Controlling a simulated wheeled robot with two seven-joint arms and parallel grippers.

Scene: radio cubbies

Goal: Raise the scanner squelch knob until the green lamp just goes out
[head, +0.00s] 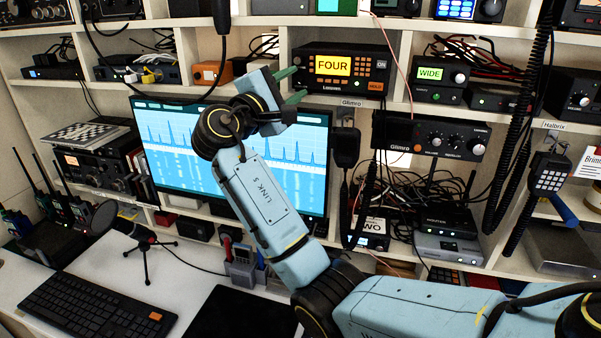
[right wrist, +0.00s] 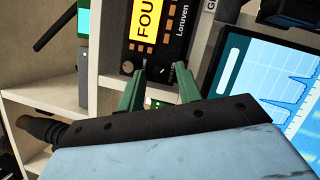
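A black Loruven radio with a yellow display reading FOUR (head: 345,70) stands in the middle cubby. It has a keypad, an ON mark and an orange HOLD button, and seems to be the scanner. In the right wrist view this radio (right wrist: 168,40) appears turned on its side, with a round knob (right wrist: 127,68) and a second small control near its left end. I cannot read which is squelch. My right gripper (head: 293,85) is at the radio's left end. My left gripper is out of view.
The large monitor (head: 180,150) stands close below and behind my right arm. A hand microphone (head: 345,148) hangs below the radio. A thin red cable (head: 390,45) passes its right side. A WIDE unit (head: 440,82) and a Glimro unit (head: 432,135) stand right.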

